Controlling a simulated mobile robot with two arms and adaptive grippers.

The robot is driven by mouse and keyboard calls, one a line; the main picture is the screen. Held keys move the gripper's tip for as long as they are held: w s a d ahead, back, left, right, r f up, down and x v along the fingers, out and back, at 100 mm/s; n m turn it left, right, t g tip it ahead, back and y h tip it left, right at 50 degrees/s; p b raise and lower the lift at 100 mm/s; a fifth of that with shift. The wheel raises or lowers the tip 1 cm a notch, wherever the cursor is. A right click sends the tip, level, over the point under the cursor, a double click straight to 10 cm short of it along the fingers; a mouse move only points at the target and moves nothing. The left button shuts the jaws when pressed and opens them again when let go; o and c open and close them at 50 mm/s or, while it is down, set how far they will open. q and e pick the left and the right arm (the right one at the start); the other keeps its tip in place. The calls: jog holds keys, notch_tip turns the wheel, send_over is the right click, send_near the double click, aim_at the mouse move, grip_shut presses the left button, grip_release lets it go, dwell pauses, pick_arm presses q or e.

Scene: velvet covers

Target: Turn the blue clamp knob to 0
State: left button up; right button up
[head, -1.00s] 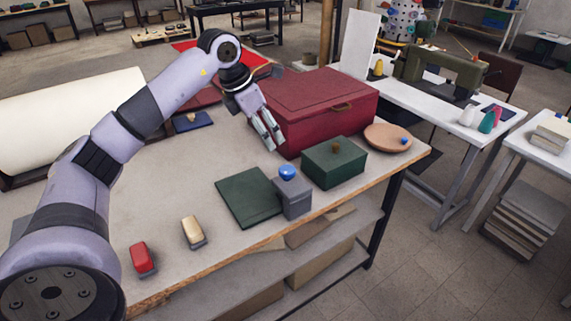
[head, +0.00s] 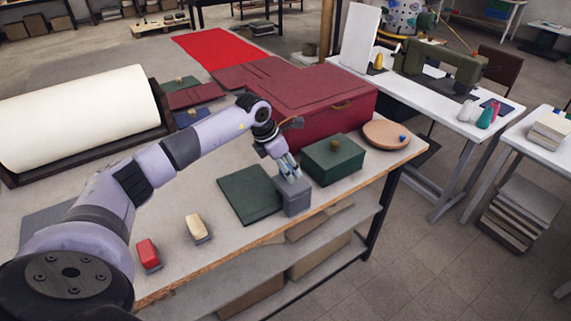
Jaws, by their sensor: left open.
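The blue clamp knob sits on top of a small grey block (head: 294,198) near the table's front edge. Now only a hint of blue shows between the fingers, as my left gripper (head: 290,173) covers it. The left gripper is open and points down over the block's top, with its fingers around or just above the knob; I cannot tell if they touch it. The knob's pointer and any scale are hidden or too small to read. My right gripper is not in view.
A dark green flat cover (head: 245,195) lies left of the block. A green box (head: 333,160) stands close on its right, with a large red box (head: 320,105) behind. A red-topped piece (head: 148,253) and a cream-topped piece (head: 195,228) sit front left.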

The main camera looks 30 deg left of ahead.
pick_arm(q)
jog(key=shift+c, duration=0.4)
jog(key=c, duration=1.1)
jog(key=shift+o, duration=0.2)
jog(key=shift+n, duration=0.3)
jog(key=n+y+b, duration=0.1)
jog(key=n+b, duration=0.1)
jog(key=n+y+b, duration=0.1)
jog(key=n, duration=0.2)
jog(key=shift+d+f+b, duration=0.15)
jog(key=shift+d+b, duration=0.05)
jog(key=shift+b, duration=0.15)
jog(key=shift+n+y+b, duration=0.9)
jog(key=shift+n+b, duration=0.2)
jog(key=shift+n, duration=0.9)
jog(key=shift+r, duration=0.2)
jog(key=o, duration=1.1)
